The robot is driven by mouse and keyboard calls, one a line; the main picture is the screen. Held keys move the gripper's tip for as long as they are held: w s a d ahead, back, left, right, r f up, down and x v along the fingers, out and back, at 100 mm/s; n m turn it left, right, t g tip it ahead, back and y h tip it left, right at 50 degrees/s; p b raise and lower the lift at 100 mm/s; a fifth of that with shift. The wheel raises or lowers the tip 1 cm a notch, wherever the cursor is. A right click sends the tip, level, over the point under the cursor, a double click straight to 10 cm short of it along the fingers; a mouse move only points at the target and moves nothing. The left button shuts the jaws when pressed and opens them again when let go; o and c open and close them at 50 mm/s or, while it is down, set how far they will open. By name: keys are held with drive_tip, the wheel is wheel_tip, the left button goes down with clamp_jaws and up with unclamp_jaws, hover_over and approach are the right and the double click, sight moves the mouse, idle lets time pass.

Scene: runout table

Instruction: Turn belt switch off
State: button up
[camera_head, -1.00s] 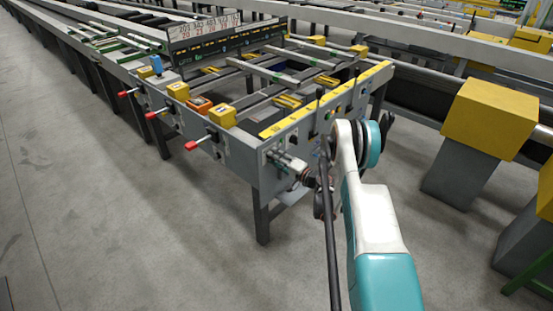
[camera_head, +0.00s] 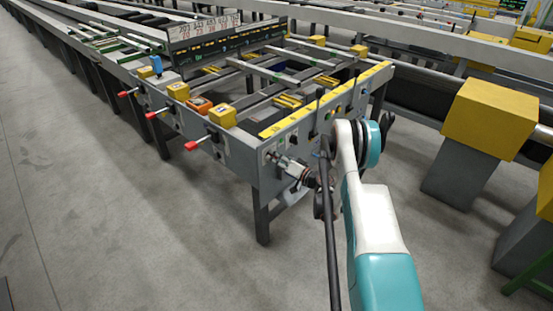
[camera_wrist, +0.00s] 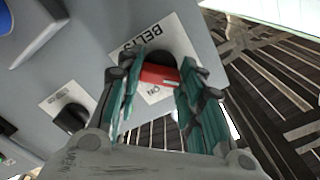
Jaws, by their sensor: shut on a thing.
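The belt switch (camera_wrist: 160,76) is a red grip in front of a dark round base on a white plate marked "BELTS", with "ON" also printed. In the wrist view my gripper (camera_wrist: 160,84) has its teal fingers on both sides of the red grip, shut on it. In the head view my gripper (camera_head: 283,163) meets the grey end panel (camera_head: 265,178) of the runout table near its left corner. The switch itself is hidden there by the gripper. The fingers cover part of the plate.
Another dark knob (camera_wrist: 72,117) on a white plate is beside the switch. Red-tipped levers (camera_head: 192,145) stick out from the table's left side. A yellow-topped post (camera_head: 490,115) stands to the right. The floor (camera_head: 90,220) at left is clear.

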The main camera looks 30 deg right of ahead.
drive_tip(key=shift+f, duration=0.1)
drive_tip(key=o, duration=1.1)
drive_tip(key=shift+c, duration=0.2)
wheel_tip(320, 180, up, 10)
idle(0.3)
